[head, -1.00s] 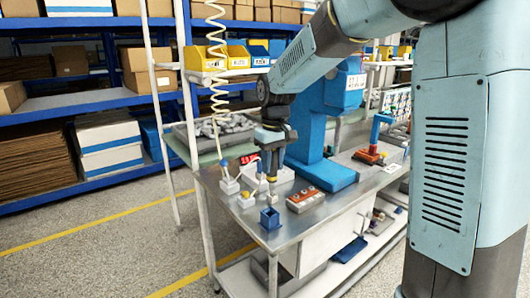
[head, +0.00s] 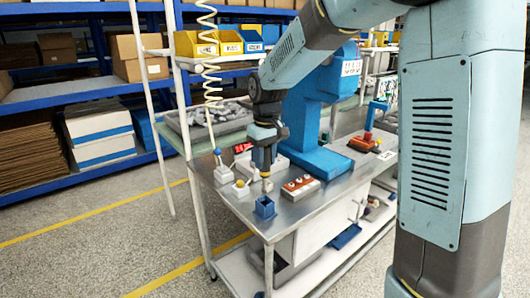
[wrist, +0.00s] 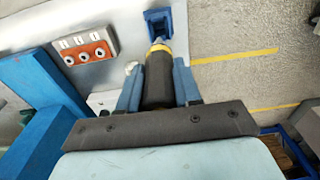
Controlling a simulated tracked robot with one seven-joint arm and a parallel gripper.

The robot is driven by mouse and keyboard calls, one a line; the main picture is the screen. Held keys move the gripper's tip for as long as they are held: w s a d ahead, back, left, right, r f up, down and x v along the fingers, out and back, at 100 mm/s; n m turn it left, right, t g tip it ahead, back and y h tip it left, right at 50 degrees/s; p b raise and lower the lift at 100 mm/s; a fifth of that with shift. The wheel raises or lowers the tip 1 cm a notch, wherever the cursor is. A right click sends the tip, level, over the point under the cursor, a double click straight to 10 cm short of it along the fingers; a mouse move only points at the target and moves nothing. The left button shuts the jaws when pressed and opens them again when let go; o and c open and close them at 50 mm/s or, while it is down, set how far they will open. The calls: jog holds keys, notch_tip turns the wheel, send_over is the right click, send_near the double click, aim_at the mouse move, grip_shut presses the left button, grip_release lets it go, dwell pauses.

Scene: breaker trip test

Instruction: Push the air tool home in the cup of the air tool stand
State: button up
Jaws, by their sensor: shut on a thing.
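My gripper (head: 264,165) is shut on the air tool and points down at the near end of the bench. The air tool (wrist: 158,85) is a dark cylinder with a yellow band near its lower end, held between the two blue-grey fingers. In the head view the lower end of the air tool (head: 266,185) is close above the blue cup of the air tool stand (head: 265,209). In the wrist view the blue cup (wrist: 158,15) shows just past the tool's end. I cannot tell whether the tip touches the cup or has entered it.
Small white holders (head: 223,173) are to the left. A coiled hose (head: 209,75) hangs at the left. The bench edge is close to the cup.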

aim_at(265, 184)
jog(key=shift+f, duration=1.45)
jog(key=shift+f, duration=3)
dwell(0.8)
jog(key=o, duration=1.1)
jog(key=r, duration=1.3)
jog(key=shift+s+d+r, duration=0.2)
jog(key=shift+s+r, duration=0.1)
jog(key=shift+r, duration=0.05)
